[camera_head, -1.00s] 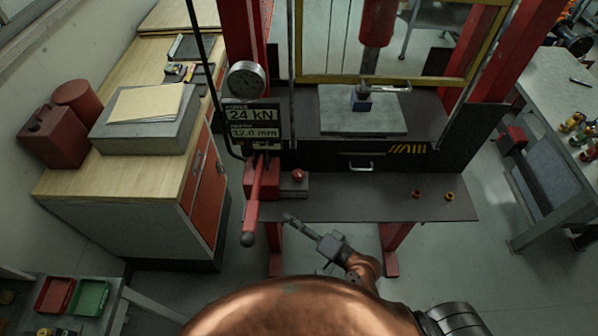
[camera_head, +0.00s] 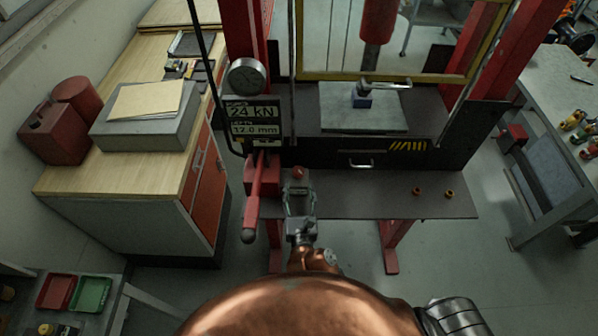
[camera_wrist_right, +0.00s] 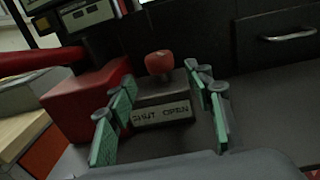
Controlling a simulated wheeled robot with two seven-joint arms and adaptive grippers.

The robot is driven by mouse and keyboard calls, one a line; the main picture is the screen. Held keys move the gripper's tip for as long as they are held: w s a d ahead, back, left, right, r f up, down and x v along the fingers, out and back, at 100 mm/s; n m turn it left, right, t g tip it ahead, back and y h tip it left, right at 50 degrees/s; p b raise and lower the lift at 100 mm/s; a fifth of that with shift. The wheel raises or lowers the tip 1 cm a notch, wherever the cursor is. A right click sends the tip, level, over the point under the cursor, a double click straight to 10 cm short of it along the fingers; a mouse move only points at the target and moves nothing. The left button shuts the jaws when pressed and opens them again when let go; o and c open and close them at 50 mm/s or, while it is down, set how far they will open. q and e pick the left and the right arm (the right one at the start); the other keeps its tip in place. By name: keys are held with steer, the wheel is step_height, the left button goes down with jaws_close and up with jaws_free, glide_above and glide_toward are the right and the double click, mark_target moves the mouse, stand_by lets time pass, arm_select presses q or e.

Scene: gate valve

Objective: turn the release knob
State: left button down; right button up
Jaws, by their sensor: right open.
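The release knob (camera_head: 298,173) is a small red knob on top of a grey block on the press's front shelf. In the right wrist view the knob (camera_wrist_right: 159,64) stands upright above a labelled plate (camera_wrist_right: 162,114), its lettering upside down. My right gripper (camera_head: 299,187) is open just in front of the knob. Its green-padded fingers (camera_wrist_right: 165,92) stand apart on either side of the block's front, with the knob beyond the tips and seemingly untouched. My left gripper is not in view.
A red pump lever (camera_head: 255,195) slants down just left of my right gripper. A display panel (camera_head: 252,120) reading 24 kN and 12.0 mm hangs above. Two small brass-coloured nuts (camera_head: 448,195) lie on the shelf (camera_head: 375,202) at right; its middle is clear.

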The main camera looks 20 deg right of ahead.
mark_target(299, 178)
steer(key=p+x, duration=0.1)
steer(key=x, duration=0.5)
steer(key=shift+w+d, duration=0.15)
steer(key=shift+w, duration=0.2)
steer(key=shift+r, duration=0.1)
steer(key=shift+c, duration=0.3)
steer(key=c, duration=1.1)
